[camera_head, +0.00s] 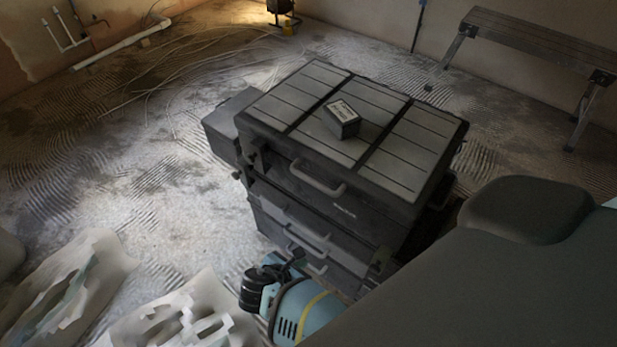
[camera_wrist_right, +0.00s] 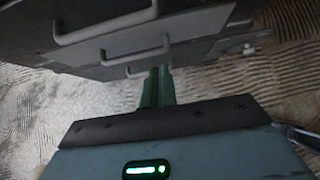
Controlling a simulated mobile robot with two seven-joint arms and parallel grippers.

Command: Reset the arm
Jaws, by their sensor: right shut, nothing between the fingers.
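My right gripper (camera_head: 288,265) is low in front of the dark tool chest (camera_head: 342,205) in the head view, at the end of my teal wrist with a yellow band. In the right wrist view its green fingers (camera_wrist_right: 158,85) are together with nothing between them. They point toward the chest's drawer front, below a grey handle (camera_wrist_right: 135,67). I cannot tell whether they touch the chest. My dark arm covers the lower right of the head view. My left gripper is not in view.
A small dark box with a pale label (camera_head: 342,117) lies on the chest's lid. A bench (camera_head: 540,40) stands at the back right. Loose cables (camera_head: 190,60) lie on the ridged floor, and pale torn sheets (camera_head: 180,315) are at the lower left.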

